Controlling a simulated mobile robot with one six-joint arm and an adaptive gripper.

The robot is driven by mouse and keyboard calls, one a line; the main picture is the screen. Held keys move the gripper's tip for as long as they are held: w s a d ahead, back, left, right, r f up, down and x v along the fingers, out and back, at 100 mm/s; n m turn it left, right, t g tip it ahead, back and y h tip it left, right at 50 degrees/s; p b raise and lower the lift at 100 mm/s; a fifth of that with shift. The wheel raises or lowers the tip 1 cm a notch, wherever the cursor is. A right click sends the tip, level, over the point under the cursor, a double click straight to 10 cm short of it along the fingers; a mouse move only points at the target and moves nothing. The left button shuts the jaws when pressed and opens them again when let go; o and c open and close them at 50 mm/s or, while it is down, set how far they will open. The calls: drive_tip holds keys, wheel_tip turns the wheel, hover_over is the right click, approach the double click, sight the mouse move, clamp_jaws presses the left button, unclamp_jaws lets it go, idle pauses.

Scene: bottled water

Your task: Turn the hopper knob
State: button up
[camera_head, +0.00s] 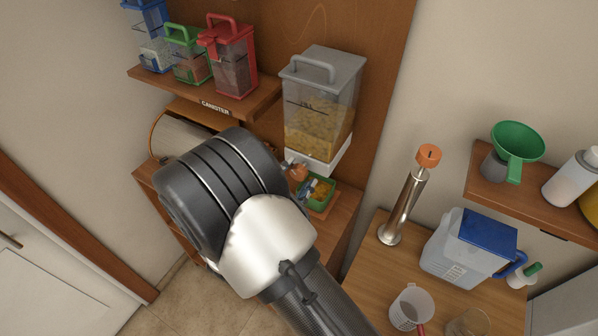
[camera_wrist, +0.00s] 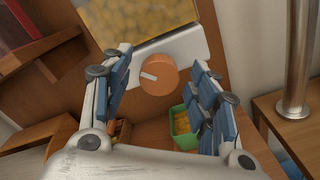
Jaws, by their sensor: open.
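The hopper (camera_head: 318,108) is a clear box with a grey lid and handle, filled with yellowish pieces, on the wooden back panel. Its round orange knob (camera_wrist: 158,75) has a pale pointer mark and sits on the white base in the wrist view. In the head view the knob (camera_head: 298,172) is partly hidden behind my arm. My gripper (camera_wrist: 163,72) is open, with one blue-padded finger on each side of the knob in the picture. Both fingers look apart from the knob; the exact depth gap is hard to tell.
A green container (camera_wrist: 182,124) with yellow pieces stands below the hopper. Blue, green and red canisters (camera_head: 230,60) are on the left shelf. To the right are a metal cylinder with an orange top (camera_head: 408,195) and a blue-lidded jug (camera_head: 468,245).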

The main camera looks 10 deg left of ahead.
drive_tip(key=v, duration=1)
drive_tip(key=shift+w+r, duration=0.1)
drive_tip(key=s+d+r+m+g+h+b, duration=0.1)
drive_tip(key=d+r+m+g+h, duration=0.4)
drive_tip(key=d, duration=0.7)
drive_tip(key=s+d+r+m+g+b, duration=0.1)
drive_tip(key=s+d+r+m+g, duration=0.1)
drive_tip(key=d+m+g, duration=0.7)
drive_tip(key=s+d+r+m+t+y+b, duration=0.1)
drive_tip(key=s+d+r+m+y, duration=0.1)
drive_tip(key=s+m+y, duration=0.3)
drive_tip(key=s+d+r+m+y, duration=0.2)
drive_tip(key=s+d+m+y, duration=0.2)
drive_tip(key=s+m+y, duration=0.1)
drive_tip(key=shift+s+d+r+m+t+y+b, duration=0.3)
drive_tip(key=shift+s+m+t+y+b, duration=0.1)
drive_tip(key=shift+s, duration=0.5)
